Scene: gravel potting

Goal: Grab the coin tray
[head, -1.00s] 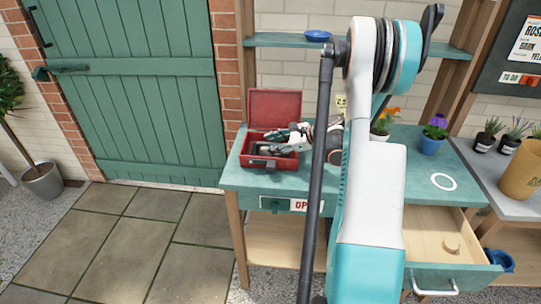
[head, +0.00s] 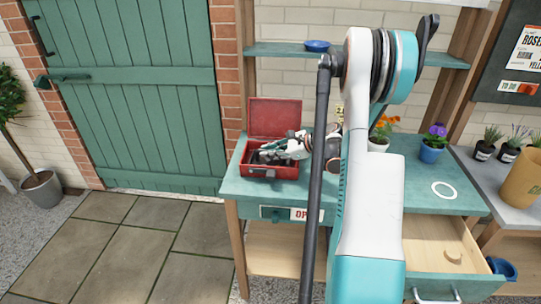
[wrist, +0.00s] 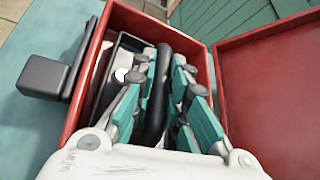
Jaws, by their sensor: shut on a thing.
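The coin tray (wrist: 125,52) is a dark tray with a pale rim inside the open red cash box (head: 270,172). In the wrist view a thick black bar, which looks like the tray's handle (wrist: 158,95), stands between my teal finger pads. My gripper (wrist: 166,68) is shut on this bar. In the head view my gripper (head: 268,153) reaches into the box from the right, and the tray is mostly hidden there. The fingers hide much of the tray in the wrist view. I cannot tell whether the tray is lifted off the box floor.
The box's raised red lid (head: 274,117) stands behind my gripper. The box rests on the green bench (head: 235,187), near its left end. An open drawer (head: 440,283) juts out at the right. Flower pots (head: 431,153) stand at the bench's back right. A shelf (head: 280,49) hangs above.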

